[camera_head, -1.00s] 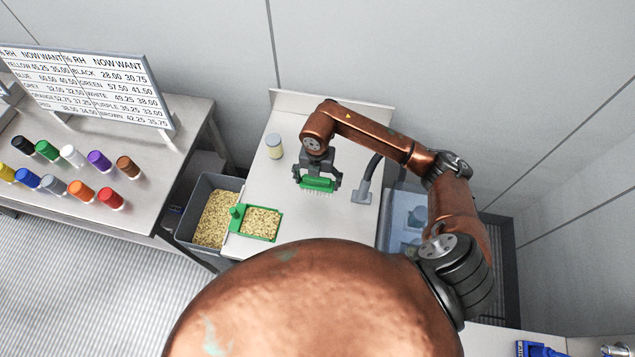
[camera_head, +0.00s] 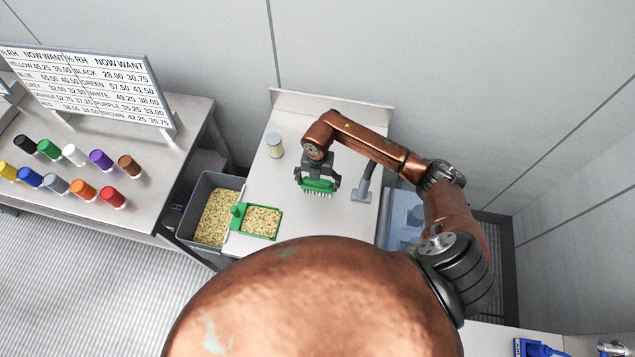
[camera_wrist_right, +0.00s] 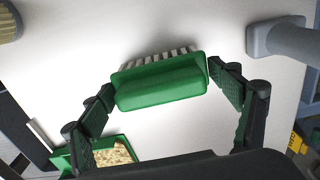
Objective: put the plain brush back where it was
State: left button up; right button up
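A green brush (camera_head: 318,187) with pale bristles is between the fingers of my right gripper (camera_head: 318,178), over the white bench. In the right wrist view the green brush (camera_wrist_right: 160,82) spans the gap, and the fingers of my right gripper (camera_wrist_right: 160,92) meet its two ends. The bristles show along its far side, and point down toward the bench in the head view. I cannot tell whether they touch the bench. My left gripper is not in view.
A grey flat-footed tool (camera_head: 362,191) lies right of the brush. A pale-lidded jar (camera_head: 275,145) stands at back left. A green tray of grains (camera_head: 240,232) and a grey bin (camera_head: 188,220) are at left. Bare bench (camera_head: 285,205) lies between.

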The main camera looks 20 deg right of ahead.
jog(key=o, duration=0.4)
jog(key=shift+r, duration=0.1)
jog(key=shift+r, duration=0.2)
notch_tip(320, 180, up, 12)
jog(key=shift+f+b, duration=0.1)
jog(key=shift+b, duration=0.65)
